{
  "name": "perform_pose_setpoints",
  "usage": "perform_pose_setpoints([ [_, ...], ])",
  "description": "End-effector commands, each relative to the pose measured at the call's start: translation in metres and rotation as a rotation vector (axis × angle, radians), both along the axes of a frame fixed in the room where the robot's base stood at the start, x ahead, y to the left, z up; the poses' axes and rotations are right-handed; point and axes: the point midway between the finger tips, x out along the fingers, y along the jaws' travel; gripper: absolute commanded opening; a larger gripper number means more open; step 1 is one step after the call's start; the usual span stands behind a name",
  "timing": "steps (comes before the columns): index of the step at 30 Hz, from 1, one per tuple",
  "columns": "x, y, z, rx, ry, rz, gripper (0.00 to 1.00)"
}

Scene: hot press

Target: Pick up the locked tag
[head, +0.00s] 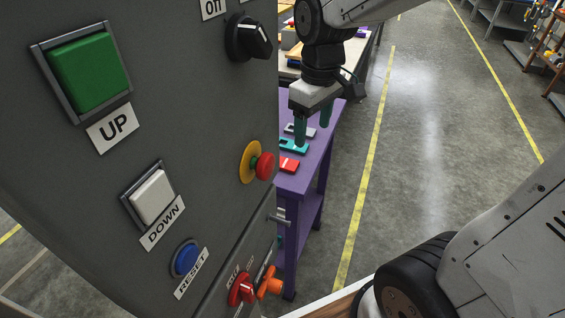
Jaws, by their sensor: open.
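A red tag-like piece (289,164) with a small light mark lies flat on the purple table (318,160). A teal piece (294,147) and a grey piece (290,128) lie behind it. I cannot read any text on them, so which is the locked tag is unclear. The grey control panel hides the left part of the table.
The control panel (100,225) fills the left, with a green UP button (89,74), white DOWN button (153,197), blue RESET button (186,259), black knob (248,38), red stop button (265,166) and red switch (240,289). Open floor (420,150) lies right of the table.

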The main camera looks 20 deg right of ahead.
Motion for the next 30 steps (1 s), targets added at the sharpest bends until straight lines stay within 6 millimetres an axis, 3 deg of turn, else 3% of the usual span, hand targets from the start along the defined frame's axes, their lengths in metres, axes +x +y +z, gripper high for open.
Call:
perform_pose_setpoints([
  [1,0.018,0.002,-0.013,-0.002,0.016,0.044,0.67],
  [6,0.067,0.005,-0.052,-0.006,0.036,0.188,0.67],
  [12,0.101,0.008,-0.088,-0.008,0.047,0.298,0.67],
  [26,0.111,0.009,-0.135,-0.008,0.052,0.334,0.67],
  [30,0.113,0.010,-0.157,-0.008,0.053,0.333,0.67],
])
